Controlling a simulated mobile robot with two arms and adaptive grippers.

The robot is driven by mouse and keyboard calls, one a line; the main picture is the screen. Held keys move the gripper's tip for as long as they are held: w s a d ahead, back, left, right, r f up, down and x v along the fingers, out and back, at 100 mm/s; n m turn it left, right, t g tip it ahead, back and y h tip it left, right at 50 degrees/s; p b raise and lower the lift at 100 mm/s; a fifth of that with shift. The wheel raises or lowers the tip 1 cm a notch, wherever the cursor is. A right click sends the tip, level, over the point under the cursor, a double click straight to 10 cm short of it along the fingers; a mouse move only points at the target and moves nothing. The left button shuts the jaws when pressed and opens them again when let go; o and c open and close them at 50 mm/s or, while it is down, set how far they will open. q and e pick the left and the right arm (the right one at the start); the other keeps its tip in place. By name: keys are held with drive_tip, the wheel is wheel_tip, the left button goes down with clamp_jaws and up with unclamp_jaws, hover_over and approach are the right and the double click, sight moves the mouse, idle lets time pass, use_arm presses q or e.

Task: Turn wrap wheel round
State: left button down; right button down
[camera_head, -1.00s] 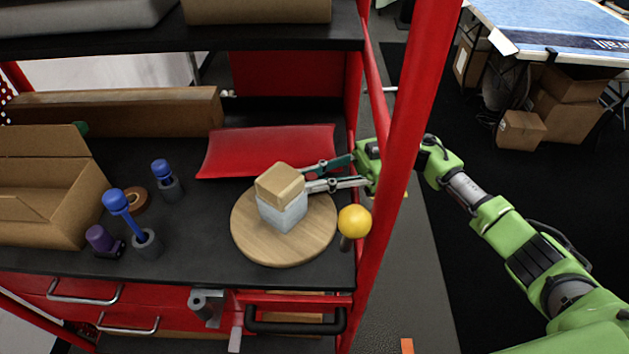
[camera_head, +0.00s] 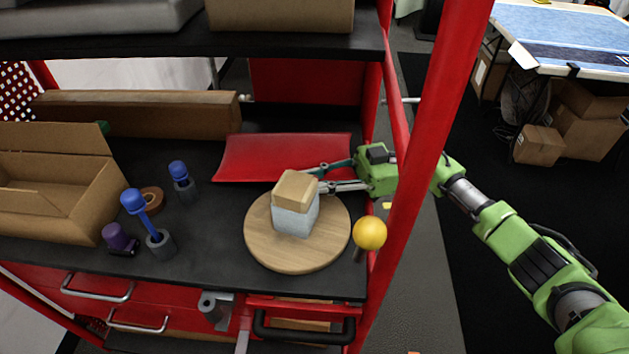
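The wrap wheel looks to be the round wooden disc (camera_head: 270,253) lying on the black shelf near its front right. A pale grey block (camera_head: 296,222) stands on it, with a light wooden block (camera_head: 296,187) on top. A yellow ball knob (camera_head: 370,233) stands on a short post at the disc's right. My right gripper (camera_head: 321,180) reaches in from the right past the red upright. Its two fingers are apart, one dark green and one grey, with the tips close at the blocks' back right side. Whether they touch is unclear. My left gripper is not in view.
A red upright post (camera_head: 428,140) stands just right of the shelf, beside my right arm. A red curved tray (camera_head: 285,158) lies behind the disc. An open cardboard box (camera_head: 60,210) and blue-topped tools (camera_head: 147,220) are at left. An upper shelf (camera_head: 290,45) hangs above.

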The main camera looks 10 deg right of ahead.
drive_tip(key=shift+w+r, duration=0.1)
drive_tip(key=shift+w, duration=0.05)
idle(0.4)
drive_tip(key=c, duration=1.9)
unclamp_jaws()
drive_tip(key=shift+a, duration=0.1)
drive_tip(key=w+d, duration=0.1)
drive_tip(key=d, duration=1.1)
drive_tip(key=shift+w, duration=0.3)
